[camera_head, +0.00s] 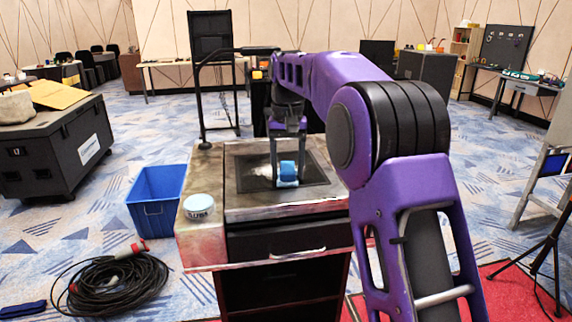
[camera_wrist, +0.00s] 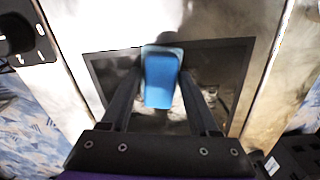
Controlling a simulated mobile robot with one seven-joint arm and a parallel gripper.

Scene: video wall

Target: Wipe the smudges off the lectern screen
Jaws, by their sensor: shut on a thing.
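The lectern (camera_head: 210,240) stands in front of me, with a dark screen (camera_head: 318,165) set into its sloped metal top. Pale whitish smudges (camera_head: 262,170) show on the screen to the left of my gripper. Pale marks (camera_wrist: 210,95) also show on the screen in the wrist view. My gripper (camera_head: 287,165) points down over the screen and is shut on a blue sponge or cloth block (camera_head: 288,172). The block (camera_wrist: 160,80) sits between both fingers in the wrist view, over the screen's upper edge. I cannot tell whether it touches the screen.
A round white tin (camera_head: 198,207) sits on the lectern's left front corner. A blue bin (camera_head: 158,200) and a coiled black cable (camera_head: 112,285) are on the floor at left. A tripod (camera_head: 545,245) stands at right.

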